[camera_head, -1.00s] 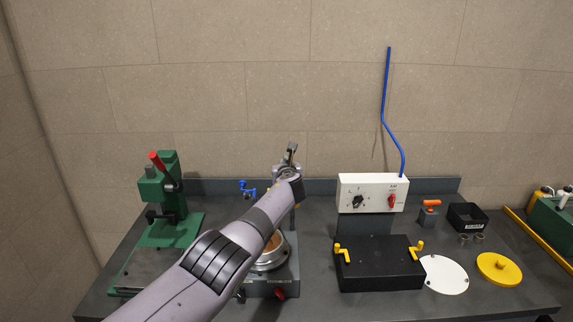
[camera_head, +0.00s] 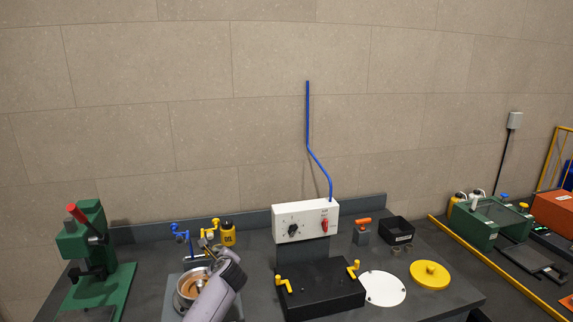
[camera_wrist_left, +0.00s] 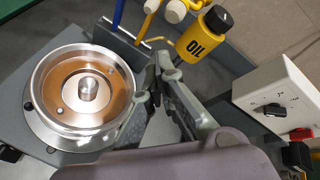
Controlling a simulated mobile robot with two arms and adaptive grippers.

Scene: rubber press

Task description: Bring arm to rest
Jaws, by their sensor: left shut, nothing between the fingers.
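My left arm comes up from the bottom of the head view, and its gripper (camera_head: 207,238) is at the rear of a grey device. In the left wrist view the gripper (camera_wrist_left: 160,62) is shut, with nothing in it. Beside it is a round metal dish (camera_wrist_left: 86,92) with a brown ring and a central post. The dish (camera_head: 192,284) is partly covered by my arm in the head view. My right gripper is not in view.
Behind the gripper stands a yellow oil bottle (camera_head: 228,236). A green press (camera_head: 92,258) is at left. A white control box (camera_head: 304,220) and a black block with yellow handles (camera_head: 318,290) are right of my arm. A yellow disc (camera_head: 430,275) lies further right.

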